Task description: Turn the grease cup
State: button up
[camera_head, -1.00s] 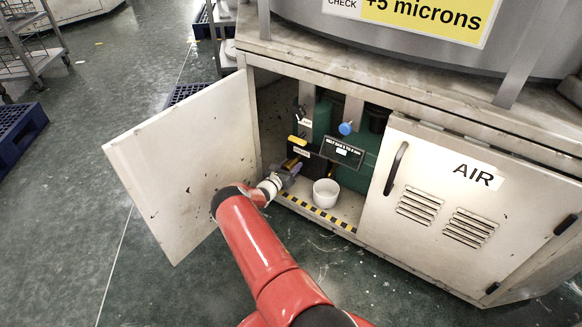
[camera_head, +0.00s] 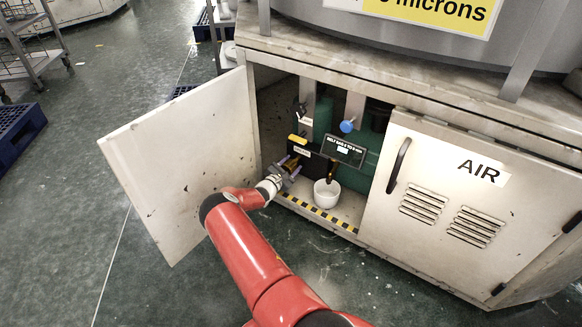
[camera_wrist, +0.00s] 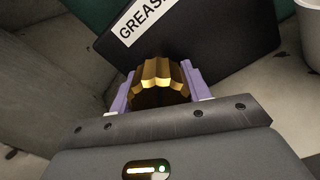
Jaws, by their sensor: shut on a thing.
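The grease cup (camera_wrist: 160,76) is a brass-coloured, ridged round piece in front of a dark block with a white label starting "GREAS" in the wrist view. My gripper (camera_wrist: 160,92) has one purple finger on each side of the cup and is shut on it. In the head view my gripper (camera_head: 288,165) reaches into the open cabinet bay, low at the left. The cup is mostly hidden there by the gripper. The label is cut off by the wrist view's top edge.
An open door (camera_head: 180,160) stands left of my arm. A white pot (camera_head: 326,195) sits on the cabinet floor just right of the gripper. A blue knob (camera_head: 347,126) and a black sign (camera_head: 344,151) are above. The AIR door (camera_head: 450,215) is shut.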

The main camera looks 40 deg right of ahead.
jog(key=shift+m, duration=0.3)
jog(key=o, duration=1)
jog(key=shift+c, duration=0.2)
jog(key=p+v, duration=0.1)
jog(key=v, duration=0.6)
jog(key=shift+s+a, duration=0.1)
jog(key=shift+a, duration=0.25)
